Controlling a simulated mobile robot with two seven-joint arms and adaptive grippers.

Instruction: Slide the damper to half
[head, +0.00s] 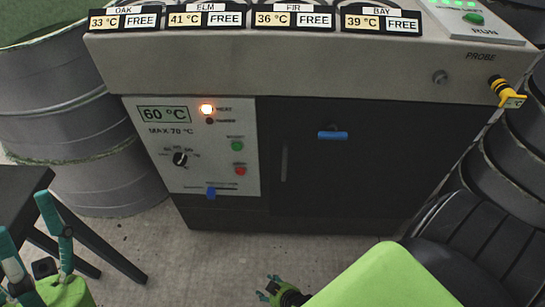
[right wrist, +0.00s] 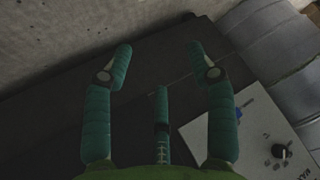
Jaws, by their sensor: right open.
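The likely damper slider, a blue tab (head: 211,192), sits low on the white control panel (head: 183,170), roughly mid-track; its label is too small to read. It also shows in the right wrist view as a small blue piece (right wrist: 239,113). My right gripper (head: 268,292) is at the bottom of the head view, below and right of the panel, apart from it. In the right wrist view its teal fingers (right wrist: 160,58) are spread, with nothing between them. My left gripper (head: 24,212), at the lower left, has its fingers apart and looks empty.
The dark cabinet door (head: 350,170) with a blue handle (head: 332,135) is right of the panel. The panel has a black dial (head: 180,159), green button (head: 237,146) and red button (head: 240,171). A dark stool (head: 20,190) and grey drum (head: 80,120) stand left.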

